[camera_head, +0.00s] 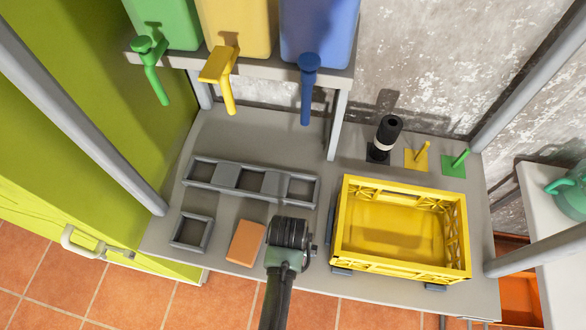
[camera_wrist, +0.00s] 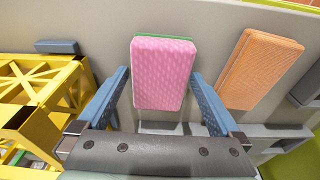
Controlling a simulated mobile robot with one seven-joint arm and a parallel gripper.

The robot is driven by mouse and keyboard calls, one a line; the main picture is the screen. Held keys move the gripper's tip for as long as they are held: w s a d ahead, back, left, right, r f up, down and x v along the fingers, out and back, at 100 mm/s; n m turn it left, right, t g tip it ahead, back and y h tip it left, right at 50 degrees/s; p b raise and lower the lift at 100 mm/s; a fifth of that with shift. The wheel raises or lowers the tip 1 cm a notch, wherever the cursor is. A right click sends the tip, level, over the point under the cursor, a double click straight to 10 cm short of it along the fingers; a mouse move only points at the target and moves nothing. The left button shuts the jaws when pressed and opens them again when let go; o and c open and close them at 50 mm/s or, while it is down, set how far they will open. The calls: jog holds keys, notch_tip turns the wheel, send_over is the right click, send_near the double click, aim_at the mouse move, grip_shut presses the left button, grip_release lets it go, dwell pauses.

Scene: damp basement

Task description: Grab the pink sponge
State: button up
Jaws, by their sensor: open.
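The pink sponge (camera_wrist: 163,75) shows in the wrist view as a textured pink block with a green layer along its far edge. It rests on the grey table top. My gripper (camera_wrist: 160,82) is open, with one blue finger on each side of the sponge. Small gaps seem to show between the fingers and the sponge, and I cannot tell how far above the table the fingertips are. In the head view my gripper (camera_head: 290,234) is over the front of the table and hides the pink sponge.
An orange sponge (camera_head: 245,243) lies just left of my gripper in the head view. A yellow crate (camera_head: 405,262) stands close on the right. Grey frames (camera_head: 250,181) lie behind, with a smaller grey frame (camera_head: 191,231) at the left. Coloured dispensers (camera_head: 320,30) hang over the back.

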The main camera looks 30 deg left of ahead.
jog(key=c, duration=1.2)
jog(key=shift+o, duration=0.2)
jog(key=shift+r, duration=0.1)
